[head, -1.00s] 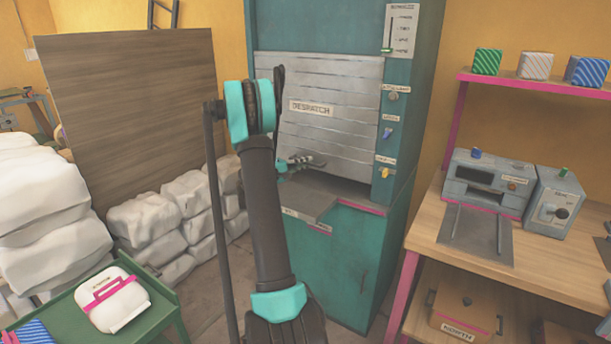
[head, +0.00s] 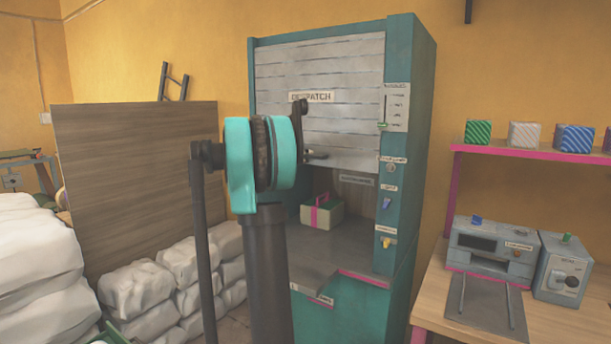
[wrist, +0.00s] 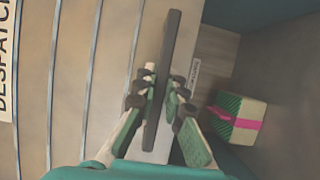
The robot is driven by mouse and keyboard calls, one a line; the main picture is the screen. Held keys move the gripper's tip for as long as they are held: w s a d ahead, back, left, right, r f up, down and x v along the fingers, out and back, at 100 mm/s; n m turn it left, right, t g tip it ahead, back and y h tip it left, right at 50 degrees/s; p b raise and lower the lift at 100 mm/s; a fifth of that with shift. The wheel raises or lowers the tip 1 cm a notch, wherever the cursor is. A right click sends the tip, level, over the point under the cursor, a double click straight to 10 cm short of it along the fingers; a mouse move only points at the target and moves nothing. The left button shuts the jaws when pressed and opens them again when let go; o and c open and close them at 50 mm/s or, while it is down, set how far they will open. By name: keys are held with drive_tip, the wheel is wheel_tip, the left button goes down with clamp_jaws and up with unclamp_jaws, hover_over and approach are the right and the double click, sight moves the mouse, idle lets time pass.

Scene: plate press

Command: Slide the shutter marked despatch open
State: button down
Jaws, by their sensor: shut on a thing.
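The grey slatted shutter (head: 345,75), marked DESPATCH, is partly raised in the teal cabinet (head: 418,110). Its lower edge is around the middle of the front, with an open bay below. My gripper (wrist: 163,85) is shut on the shutter's dark handle bar (wrist: 168,60), one finger on each side of it in the wrist view. The handle (head: 318,155) also shows at the shutter's lower edge in the head view, where my arm hides most of the gripper.
A slider panel (head: 394,108), a knob and switches line the cabinet's right post. A bench with grey machines (head: 492,250) and a shelf of small boxes (head: 525,135) stand right. White sacks (head: 140,292) and a wooden board (head: 130,180) stand left.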

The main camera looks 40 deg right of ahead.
drive_tip(key=shift+r, duration=1.05)
drive_tip(key=c, duration=1.6)
unclamp_jaws()
drive_tip(key=shift+a, duration=0.1)
drive_tip(key=a, duration=1.2)
